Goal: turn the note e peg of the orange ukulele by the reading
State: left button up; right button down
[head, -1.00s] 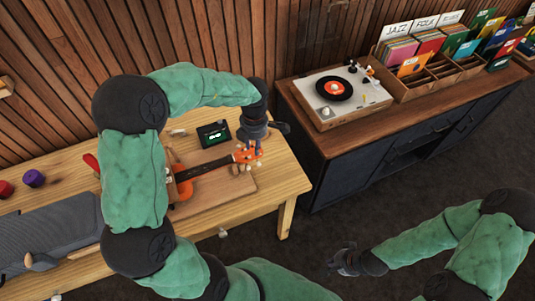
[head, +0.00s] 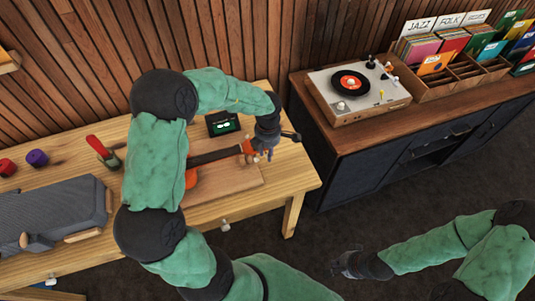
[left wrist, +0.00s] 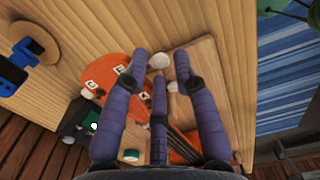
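The orange ukulele (head: 190,178) lies on a wooden board on the workbench, partly hidden by my left arm. Its orange headstock (left wrist: 110,82) has lettered labels and pale tuning pegs; the letters are hard to read. My left gripper (head: 268,152) is at the headstock's right end. In the left wrist view, my left gripper (left wrist: 160,66) has its fingers spread around a pale peg (left wrist: 158,61); contact cannot be made out. A small dark tuner (head: 222,123) with a lit green display stands behind the neck; its reading is too small. My right gripper (head: 345,265) is low over the floor, apart from the bench.
A grey case (head: 50,215), a red-handled tool (head: 103,152) and red and purple round items (head: 37,158) lie on the bench's left. A turntable (head: 357,90) and record crates (head: 455,65) stand on the dark cabinet. Floor between bench and cabinet is clear.

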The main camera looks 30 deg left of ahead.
pick_arm(q)
jog(key=shift+f, duration=0.3)
grip_shut()
